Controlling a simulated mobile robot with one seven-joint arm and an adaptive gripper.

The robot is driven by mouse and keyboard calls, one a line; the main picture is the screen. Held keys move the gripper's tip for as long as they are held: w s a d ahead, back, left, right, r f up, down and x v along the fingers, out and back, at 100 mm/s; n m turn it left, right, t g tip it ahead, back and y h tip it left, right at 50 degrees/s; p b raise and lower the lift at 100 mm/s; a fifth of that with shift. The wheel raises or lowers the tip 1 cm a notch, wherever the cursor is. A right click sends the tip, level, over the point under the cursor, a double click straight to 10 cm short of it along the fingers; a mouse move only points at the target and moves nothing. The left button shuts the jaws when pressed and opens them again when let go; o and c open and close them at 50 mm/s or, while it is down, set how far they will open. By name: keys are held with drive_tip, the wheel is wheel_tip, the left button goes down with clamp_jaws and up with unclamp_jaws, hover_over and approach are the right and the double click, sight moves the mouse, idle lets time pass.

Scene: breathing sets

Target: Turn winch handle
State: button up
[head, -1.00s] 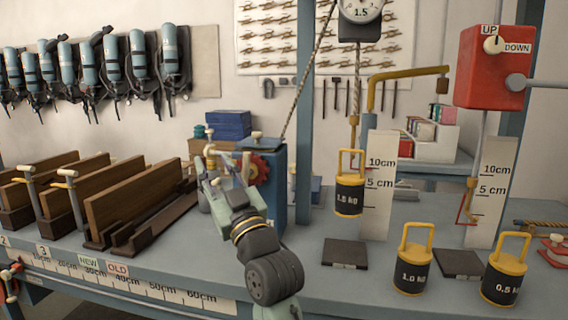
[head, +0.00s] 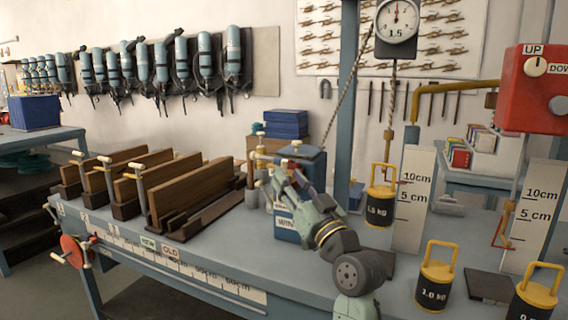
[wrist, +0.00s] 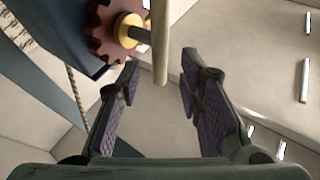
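The winch (head: 310,155) is a blue box on the bench, partly hidden behind my arm in the head view. In the wrist view its dark red toothed wheel (wrist: 112,32) and brass hub (wrist: 129,29) show at the upper left, with a shaft leading to a pale rod-like handle (wrist: 160,40). My gripper (wrist: 160,88) is open. The handle's lower end is between the two fingertips in that view, with visible gaps on both sides. In the head view my gripper (head: 268,182) is beside the winch; its fingers are hard to make out.
A yellow 1.5 kg weight (head: 381,205) hangs from a rope under a dial scale (head: 396,20), right of the winch. A 1.0 kg weight (head: 436,280) stands on the bench at front right. Wooden boards (head: 190,188) stand to the left. A red box (head: 536,85) is at upper right.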

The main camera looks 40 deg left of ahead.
drive_tip(key=shift+p+x, duration=0.5)
drive_tip(key=shift+x, duration=1.45)
drive_tip(key=shift+c, duration=0.4)
clamp_jaws()
